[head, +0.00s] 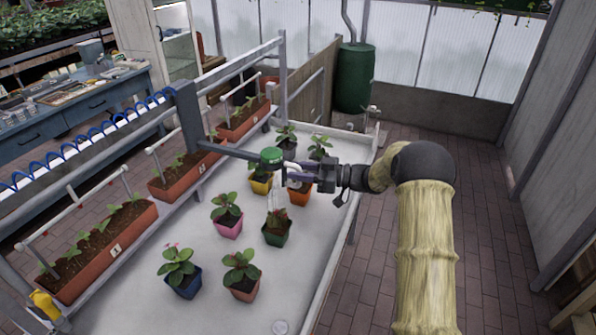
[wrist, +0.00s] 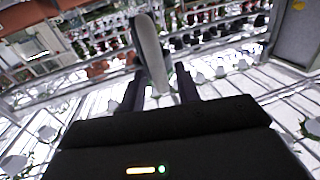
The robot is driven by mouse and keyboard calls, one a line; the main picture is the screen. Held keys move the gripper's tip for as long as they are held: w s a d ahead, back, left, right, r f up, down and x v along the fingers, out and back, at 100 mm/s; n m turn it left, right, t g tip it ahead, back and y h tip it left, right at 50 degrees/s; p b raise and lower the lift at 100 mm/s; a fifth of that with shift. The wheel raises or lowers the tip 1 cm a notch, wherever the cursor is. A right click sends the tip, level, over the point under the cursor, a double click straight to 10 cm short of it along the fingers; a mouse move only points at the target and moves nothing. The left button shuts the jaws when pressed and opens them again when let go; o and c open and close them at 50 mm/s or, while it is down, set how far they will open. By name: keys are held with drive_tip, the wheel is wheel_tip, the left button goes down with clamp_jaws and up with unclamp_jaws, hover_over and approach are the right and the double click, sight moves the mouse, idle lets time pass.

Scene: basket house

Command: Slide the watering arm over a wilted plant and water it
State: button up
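The watering arm (head: 232,151) is a grey bar reaching from a rail post over the white plant table, with a green head (head: 271,156) at its end. Thin pale streaks, like water, fall below the head toward a drooping, reddish plant (head: 277,217) in a dark green pot (head: 276,236). My gripper (head: 300,174) is at the head's right side, closed around its pale handle. In the wrist view the handle (wrist: 151,50) stands between my two fingers (wrist: 160,92); the exact contact is hard to see. The gripper partly covers the plants behind it.
Several upright potted plants share the table (head: 150,275), including pink (head: 228,228), blue (head: 184,283) and orange (head: 300,193) pots. Brown planter boxes (head: 108,253) line the rail at left. A green barrel (head: 354,78) stands behind. The brick floor at right is clear.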

drive_tip(key=b+v, duration=0.3)
drive_tip(key=v, duration=1.4)
drive_tip(key=shift+w+r, duration=0.1)
drive_tip(key=w+a+r+m+t+h+p, duration=0.1)
drive_tip(key=w+a+r+m+t+h, duration=0.1)
drive_tip(key=w+r+m+t+h, duration=0.6)
drive_tip(key=s+f+m+g+h+p, duration=0.1)
drive_tip(key=s+f+m+g+h, duration=0.1)
drive_tip(key=s, duration=1)
drive_tip(key=s+a+f+m+g+h, duration=0.1)
drive_tip(key=s+f+m+g+h, duration=0.2)
drive_tip(key=s, duration=0.9)
drive_tip(key=s+a+f+m+g+h+p, duration=0.1)
drive_tip(key=s+f+g+h, duration=0.3)
drive_tip(key=s, duration=0.8)
wheel_tip(320, 180, down, 3)
drive_tip(key=shift+s+r+m+h+p, duration=0.2)
drive_tip(key=shift+m+h+p, duration=0.15)
drive_tip(key=shift+m, duration=0.35)
